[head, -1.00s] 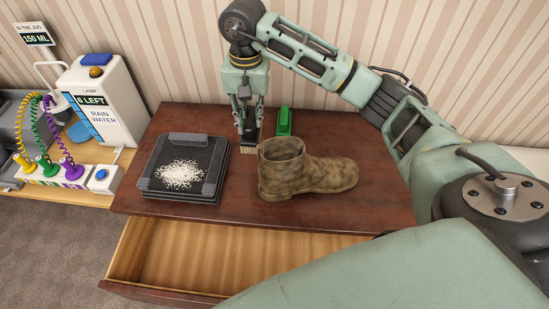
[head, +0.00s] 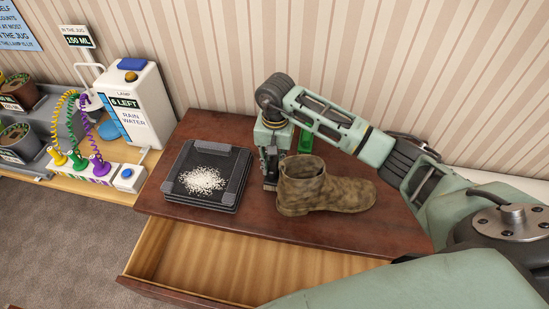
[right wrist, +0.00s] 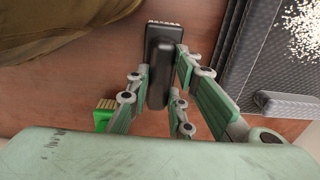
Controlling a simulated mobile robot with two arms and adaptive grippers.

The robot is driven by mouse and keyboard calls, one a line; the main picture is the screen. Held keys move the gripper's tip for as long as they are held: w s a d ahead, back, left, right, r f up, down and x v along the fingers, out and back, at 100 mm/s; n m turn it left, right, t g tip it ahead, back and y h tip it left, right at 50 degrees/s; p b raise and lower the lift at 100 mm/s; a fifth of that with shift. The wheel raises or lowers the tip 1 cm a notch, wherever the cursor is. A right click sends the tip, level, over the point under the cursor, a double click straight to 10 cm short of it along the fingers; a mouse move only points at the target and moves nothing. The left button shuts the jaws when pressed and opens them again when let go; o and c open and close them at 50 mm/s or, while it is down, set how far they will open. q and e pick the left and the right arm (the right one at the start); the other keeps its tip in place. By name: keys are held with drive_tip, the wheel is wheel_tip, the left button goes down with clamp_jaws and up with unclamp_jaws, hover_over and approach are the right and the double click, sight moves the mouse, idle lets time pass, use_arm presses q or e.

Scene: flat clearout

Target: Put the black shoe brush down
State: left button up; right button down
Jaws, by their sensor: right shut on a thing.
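My right gripper (head: 270,170) points down at the dresser top, between the black tray and the boot. It is shut on the black shoe brush (head: 270,186), which is at or just above the wood; I cannot tell if it touches. In the right wrist view, the fingers (right wrist: 163,66) hold the brush (right wrist: 160,45) by its long black handle, and pale bristles show at its far end. My left gripper is not in view.
A muddy brown boot (head: 325,192) stands right of the brush. A black tray (head: 172,187) with white grains lies left. A green brush (head: 306,140) is behind. The dresser's drawer (head: 240,275) is open at the front. Bare wood (head: 240,218) shows at the front edge.

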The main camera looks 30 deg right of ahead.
sight(277, 161)
drive_tip(key=shift+f, duration=0.15)
drive_tip(key=c, duration=1.6)
unclamp_jaws()
drive_tip(key=shift+o, duration=0.2)
drive_tip(key=shift+r, duration=0.25)
drive_tip(key=shift+o, duration=0.2)
wheel_tip(277, 161, up, 11)
drive_tip(key=b, duration=0.4)
drive_tip(key=shift+o, duration=0.2)
drive_tip(key=shift+d+f, duration=0.1)
drive_tip(key=shift+f, duration=0.1)
drive_tip(key=f, duration=0.6)
drive_tip(key=shift+d+f, duration=0.2)
drive_tip(key=shift+f, duration=0.1)
drive_tip(key=f+p, duration=0.2)
drive_tip(key=f, duration=0.1)
drive_tip(key=f+p, duration=0.1)
drive_tip(key=f, duration=0.1)
drive_tip(key=shift+a, duration=0.35)
drive_tip(key=shift+f, duration=0.3)
